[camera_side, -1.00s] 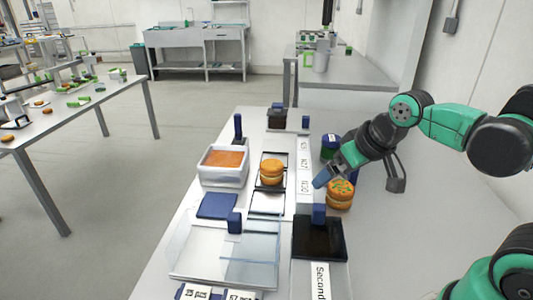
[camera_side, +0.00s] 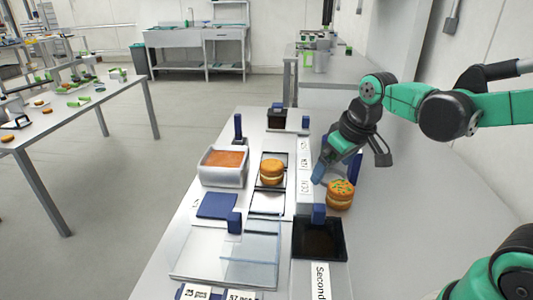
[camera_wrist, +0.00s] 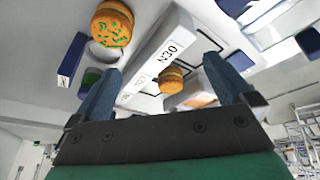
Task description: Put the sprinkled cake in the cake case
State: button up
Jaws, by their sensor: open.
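The sprinkled cake (camera_side: 340,194), a round filled cake with orange-brown layers and green bits on top, stands on the bench to the right of the label strip. It also shows at the top of the wrist view (camera_wrist: 112,24). The clear cake case (camera_side: 190,250) stands at the front left of the bench, its see-through walls visible. My gripper (camera_side: 318,173) is just behind and left of the sprinkled cake, apart from it. In the wrist view my gripper (camera_wrist: 163,85) has its two blue fingers spread, with nothing held between them.
A plain filled cake (camera_side: 272,172) sits on a black-framed pad left of the label strip (camera_side: 304,166). A white tub with orange contents (camera_side: 222,165) stands further left. A dark tray (camera_side: 320,240) lies in front of the sprinkled cake. Blue posts (camera_side: 238,128) stand around.

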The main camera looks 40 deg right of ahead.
aim_at(342, 186)
jog(key=d+f+g, duration=0.1)
jog(key=d+f, duration=0.1)
jog(key=w+d+f+g, duration=0.1)
jog(key=d, duration=0.2)
jog(key=w+d+f+g, duration=0.1)
jog(key=d+f, duration=0.1)
jog(key=shift+w+d+f+g+y, duration=0.2)
jog(key=shift+f+g+y, duration=0.1)
jog(key=shift+f+g, duration=0.1)
jog(key=shift+d+f, duration=0.2)
jog(key=shift+f, duration=2.85)
jog(key=c, duration=0.7)
